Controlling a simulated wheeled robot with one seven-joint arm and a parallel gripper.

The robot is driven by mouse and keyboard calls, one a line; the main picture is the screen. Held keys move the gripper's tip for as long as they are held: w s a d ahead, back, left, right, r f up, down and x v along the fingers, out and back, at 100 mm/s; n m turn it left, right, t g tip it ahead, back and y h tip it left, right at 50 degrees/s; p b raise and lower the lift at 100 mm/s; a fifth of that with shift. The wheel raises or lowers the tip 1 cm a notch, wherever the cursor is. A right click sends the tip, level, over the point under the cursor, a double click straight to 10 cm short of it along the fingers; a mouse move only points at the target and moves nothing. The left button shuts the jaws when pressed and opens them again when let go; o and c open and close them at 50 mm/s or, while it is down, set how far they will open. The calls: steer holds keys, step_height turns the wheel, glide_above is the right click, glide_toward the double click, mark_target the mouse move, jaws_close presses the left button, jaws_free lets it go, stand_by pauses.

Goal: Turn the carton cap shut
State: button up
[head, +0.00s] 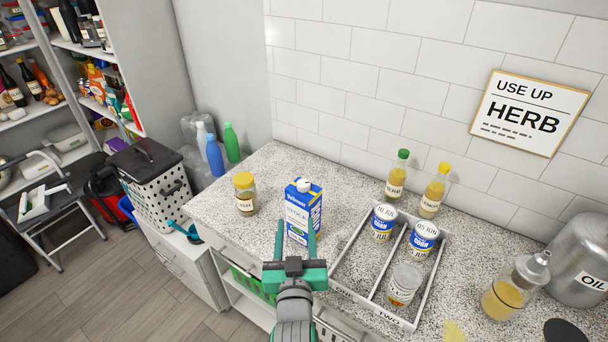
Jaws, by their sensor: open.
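A blue and white carton (302,212) stands upright on the speckled counter, left of the white divided tray. Its white cap (304,185) sits on top; I cannot tell from here how far it is turned. My gripper (296,226) is in front of the carton in the head view, with its two green fingers apart and pointing toward it. The fingers overlap the carton's lower part in the picture, below the cap. I cannot tell whether they touch the carton. Nothing shows held between them.
A yellow-lidded jar (245,198) stands left of the carton. The white tray (336,287) holds several cans to the right. Two bottles (397,175) (434,194) stand behind it. A glass dispenser (504,299) and oil canister (580,262) stand far right. The counter behind the carton is clear.

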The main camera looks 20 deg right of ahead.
mark_target(304, 188)
steer(key=shift+m+h, duration=0.4)
steer(key=shift+m, duration=0.3)
steer(key=w+r, duration=0.1)
steer(key=d+r, duration=0.1)
steer(key=r, duration=0.1)
steer(key=w+d+r, duration=0.1)
steer(key=r, duration=0.1)
steer(key=shift+w+d+r, duration=0.1)
steer(key=shift+w+r, duration=0.15)
steer(key=shift+w, duration=0.05)
steer(key=shift+w+d+r, duration=0.1)
steer(key=shift+w+d, duration=0.35)
steer(key=x, duration=0.9)
steer(key=shift+w, duration=0.25)
steer(key=c, duration=1.1)
steer(key=shift+o, duration=0.2)
